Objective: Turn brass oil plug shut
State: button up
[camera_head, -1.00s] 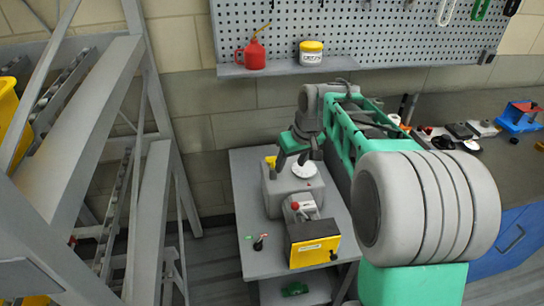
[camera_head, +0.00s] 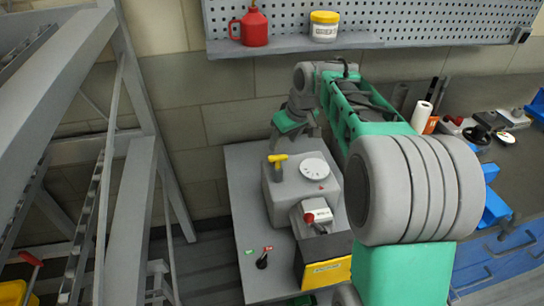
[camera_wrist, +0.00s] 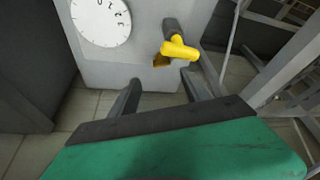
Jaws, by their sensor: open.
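A grey machine box (camera_head: 305,200) stands on a grey table, with a white dial (camera_head: 314,168) and a yellow T-handle (camera_head: 278,160) on top. In the wrist view, the dial (camera_wrist: 101,20) and yellow handle (camera_wrist: 180,48) show on the box. A small brass-coloured piece (camera_wrist: 161,61), which looks like the oil plug, sits just beside the handle and is partly covered by it. I cannot make out this piece in the head view. My gripper (camera_wrist: 161,88) is open and empty, its fingers apart and pointing toward the brass piece.
A red-knobbed unit (camera_head: 318,215) and a yellow-fronted box (camera_head: 327,270) stand in front. A small black lever (camera_head: 262,262) stands at the table's left. Grey steel framing (camera_head: 130,120) rises on the left, and a wall shelf (camera_head: 300,43) hangs behind.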

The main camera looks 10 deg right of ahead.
jog(key=x, duration=0.8)
jog(key=shift+w+a+f, duration=0.15)
jog(key=shift+w+a, duration=0.05)
jog(key=shift+a, duration=0.05)
grip_shut()
